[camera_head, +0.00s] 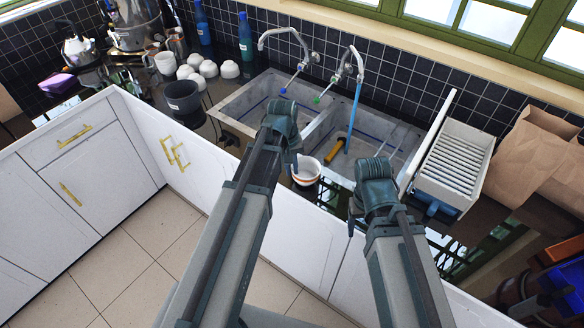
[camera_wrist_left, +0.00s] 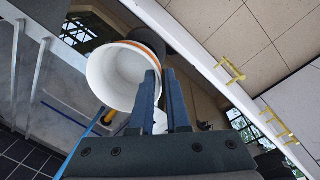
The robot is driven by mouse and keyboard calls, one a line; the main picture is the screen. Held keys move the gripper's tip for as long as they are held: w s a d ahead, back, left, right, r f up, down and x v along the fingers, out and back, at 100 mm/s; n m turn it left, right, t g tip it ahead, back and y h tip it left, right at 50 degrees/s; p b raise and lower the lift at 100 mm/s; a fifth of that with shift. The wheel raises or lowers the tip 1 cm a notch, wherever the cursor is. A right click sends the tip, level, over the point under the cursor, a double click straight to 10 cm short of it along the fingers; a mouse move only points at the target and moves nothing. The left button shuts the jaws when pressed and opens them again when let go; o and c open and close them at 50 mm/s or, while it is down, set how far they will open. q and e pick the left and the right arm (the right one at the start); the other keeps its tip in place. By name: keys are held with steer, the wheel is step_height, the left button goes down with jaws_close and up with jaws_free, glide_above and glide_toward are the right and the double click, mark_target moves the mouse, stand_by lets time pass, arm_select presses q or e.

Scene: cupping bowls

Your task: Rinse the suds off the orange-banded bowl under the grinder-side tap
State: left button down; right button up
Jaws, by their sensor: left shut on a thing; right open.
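The white bowl with an orange band (camera_head: 306,174) is held by my left gripper (camera_head: 293,166) near the front edge of the sink. In the left wrist view the bowl (camera_wrist_left: 118,76) is tilted with its white inside showing, and the fingers (camera_wrist_left: 160,88) pinch its rim. I cannot make out suds. Two chrome taps stand behind the sink: a blue-tipped one (camera_head: 285,34) at left and a green-tipped one (camera_head: 348,60) at right. Which one is grinder-side I cannot tell. My right gripper (camera_head: 352,216) is open, partly hidden by its wrist, near the counter's front edge.
The sink has a left basin (camera_head: 247,101) and a right basin (camera_head: 385,135). A yellow object (camera_head: 334,150) and a slim blue upright strip (camera_head: 354,112) are at the right basin. A slatted rack (camera_head: 455,160) stands at right.

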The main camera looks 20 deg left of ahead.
arm_select(q)
steer(key=shift+d+r, duration=0.1)
arm_select(e)
steer(key=shift+r, duration=0.1)
arm_select(q)
steer(key=shift+r+p, duration=1.75)
steer(key=shift+p, duration=0.1)
arm_select(e)
step_height(320, 180, up, 3)
steer(key=shift+r, duration=0.2)
arm_select(q)
steer(key=shift+w, duration=0.1)
